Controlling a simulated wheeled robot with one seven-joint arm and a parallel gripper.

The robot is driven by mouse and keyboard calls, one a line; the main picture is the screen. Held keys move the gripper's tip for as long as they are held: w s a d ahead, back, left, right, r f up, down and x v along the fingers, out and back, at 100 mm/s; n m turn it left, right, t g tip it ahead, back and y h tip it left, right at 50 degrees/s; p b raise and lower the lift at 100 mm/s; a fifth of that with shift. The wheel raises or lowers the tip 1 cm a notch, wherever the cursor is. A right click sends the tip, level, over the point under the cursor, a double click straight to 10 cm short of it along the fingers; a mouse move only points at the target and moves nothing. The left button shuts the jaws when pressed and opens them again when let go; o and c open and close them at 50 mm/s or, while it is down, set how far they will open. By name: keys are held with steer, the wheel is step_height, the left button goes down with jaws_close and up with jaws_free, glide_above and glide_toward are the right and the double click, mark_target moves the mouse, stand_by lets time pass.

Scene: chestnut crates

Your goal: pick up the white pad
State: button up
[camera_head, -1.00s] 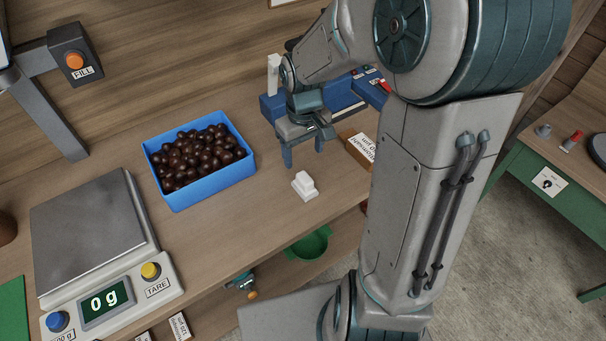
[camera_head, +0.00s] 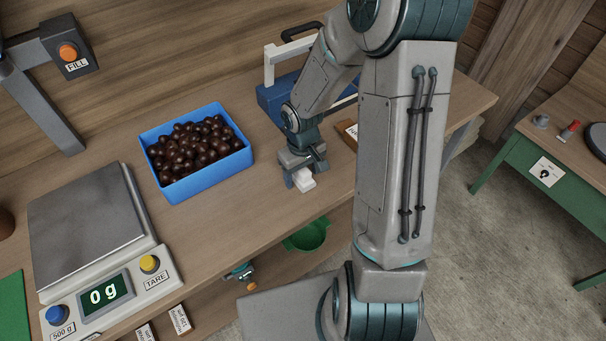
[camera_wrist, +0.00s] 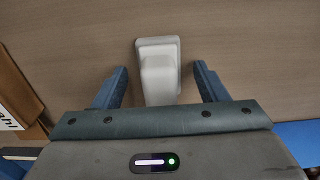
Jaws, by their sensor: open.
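The white pad (camera_head: 304,181) lies on the wooden bench near its front edge, to the right of the blue crate. It has a wide base and a raised block on top, as the wrist view (camera_wrist: 159,72) shows. My gripper (camera_head: 304,184) is open and low over the bench at the pad. In the wrist view the two blue fingers of my gripper (camera_wrist: 162,76) stand one on each side of the pad, with gaps between. The pad's near end is hidden behind the gripper body.
A blue crate (camera_head: 203,195) full of chestnuts stands left of my gripper. A scale (camera_head: 90,225) reading 0 g is further left. A blue device (camera_head: 272,96) stands behind the arm. A labelled brown block (camera_head: 345,136) lies to the right. A green bowl (camera_head: 308,237) sits below the bench edge.

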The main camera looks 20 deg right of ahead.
mark_target(305, 170)
steer(key=shift+f, duration=0.3)
steer(key=c, duration=1.1)
steer(key=shift+r, duration=0.1)
steer(key=shift+r, duration=0.5)
steer(key=r, duration=0.3)
steer(key=shift+s+d+r, duration=0.2)
steer(key=shift+s+r, duration=0.15)
steer(key=shift+s, duration=0.05)
steer(key=shift+s+d+r+p, duration=0.15)
steer(key=shift+s+d+r, duration=0.35)
steer(key=shift+s+r, duration=0.9)
steer(key=shift+s+d+r+p, duration=0.1)
steer(key=shift+s+d+r, duration=0.5)
steer(key=shift+s, duration=1.45)
steer(key=shift+s+d+r+p, duration=0.15)
steer(key=shift+s+d+r, duration=0.25)
steer(key=shift+s+r, duration=1.05)
steer(key=shift+o, duration=0.6)
steer(key=shift+s+f, duration=0.2)
steer(key=shift+f, duration=0.2)
